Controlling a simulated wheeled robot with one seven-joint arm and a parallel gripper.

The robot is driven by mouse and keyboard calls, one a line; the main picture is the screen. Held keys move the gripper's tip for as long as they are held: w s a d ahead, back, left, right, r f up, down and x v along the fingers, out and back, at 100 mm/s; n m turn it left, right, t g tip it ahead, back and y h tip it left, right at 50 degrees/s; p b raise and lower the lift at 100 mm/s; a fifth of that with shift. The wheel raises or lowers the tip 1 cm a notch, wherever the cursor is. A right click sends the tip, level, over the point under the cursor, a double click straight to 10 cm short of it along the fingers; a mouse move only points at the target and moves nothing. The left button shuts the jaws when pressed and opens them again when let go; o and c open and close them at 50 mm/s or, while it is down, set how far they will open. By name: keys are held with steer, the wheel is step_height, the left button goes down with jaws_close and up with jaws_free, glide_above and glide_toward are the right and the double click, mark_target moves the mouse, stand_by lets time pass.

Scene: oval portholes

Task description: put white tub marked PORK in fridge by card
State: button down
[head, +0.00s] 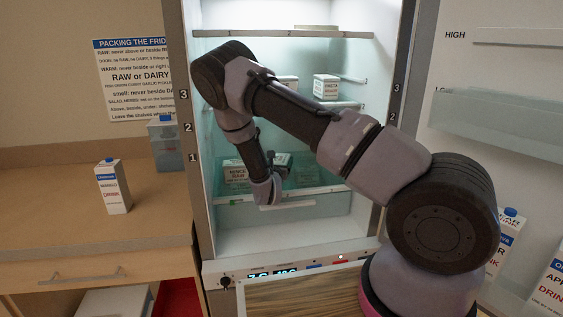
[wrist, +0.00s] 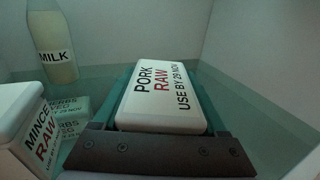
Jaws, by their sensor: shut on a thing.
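The white tub marked PORK RAW, USE BY 29 NOV (wrist: 165,98), is between the teal fingers of my gripper (wrist: 165,75), which is shut on it. The wrist view looks along the tub inside the fridge; I cannot tell whether its base touches a shelf. In the head view my arm reaches into the open fridge (head: 235,240) at a low level, and my wrist largely hides gripper and tub. The card (head: 130,75) headed PACKING THE FRID… hangs on the wall at left; its right edge is hidden by the fridge.
A PASTA tub (head: 326,88) is on a higher shelf. A mango drink carton (head: 113,187) stands on the counter. The open door (head: 490,120) is at right.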

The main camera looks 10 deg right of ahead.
jaws_free()
